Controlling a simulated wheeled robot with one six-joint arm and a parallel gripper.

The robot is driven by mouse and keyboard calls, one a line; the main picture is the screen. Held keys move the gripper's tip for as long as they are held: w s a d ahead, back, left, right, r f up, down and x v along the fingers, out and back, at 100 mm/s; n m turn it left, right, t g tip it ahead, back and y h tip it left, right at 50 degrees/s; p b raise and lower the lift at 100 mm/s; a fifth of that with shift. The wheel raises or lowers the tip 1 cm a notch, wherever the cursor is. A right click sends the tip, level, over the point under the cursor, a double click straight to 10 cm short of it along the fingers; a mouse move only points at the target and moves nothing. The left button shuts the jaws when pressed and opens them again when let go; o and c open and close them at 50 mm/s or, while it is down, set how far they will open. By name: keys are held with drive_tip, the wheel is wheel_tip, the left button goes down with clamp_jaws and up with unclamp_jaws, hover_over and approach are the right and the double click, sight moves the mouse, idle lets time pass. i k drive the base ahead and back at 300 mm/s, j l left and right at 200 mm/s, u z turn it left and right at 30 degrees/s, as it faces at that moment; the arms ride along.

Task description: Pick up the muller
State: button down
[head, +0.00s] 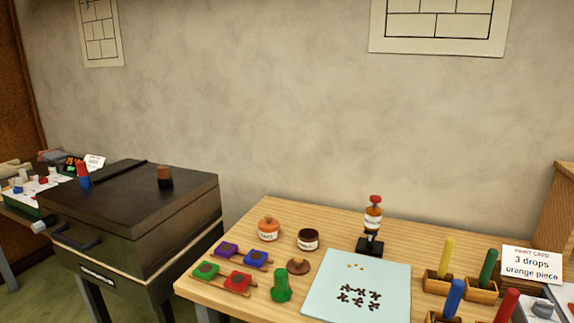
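A green, rounded object with a knob-like top (281,286), which looks like the muller, stands upright on the wooden table (225,287). It is just left of a pale blue slab (330,310) and appears apart from it. The slab carries a patch of dark crumbs (358,296) and a few small orange drops (355,266). A brown, low domed piece (298,267) lies right behind the green object. My gripper is not in view.
Left of the green object are trays of coloured blocks (237,281). Behind are an orange jar (268,229), a dark jar (308,239) and a dropper bottle on a black stand (370,246). Coloured sticks in wooden holders (437,282) stand right. A dark kiln-like box (135,210) stands left.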

sight(281, 292)
drive_tip(key=k+j, duration=0.2)
drive_tip(key=k, duration=0.15)
drive_tip(key=k+j+u, duration=0.15)
drive_tip(key=k, duration=0.2)
drive_tip(key=k+l+z, duration=0.1)
drive_tip(key=l, duration=0.25)
drive_tip(key=k+j+z, duration=0.1)
drive_tip(key=k+j, duration=0.05)
drive_tip(key=k, duration=0.1)
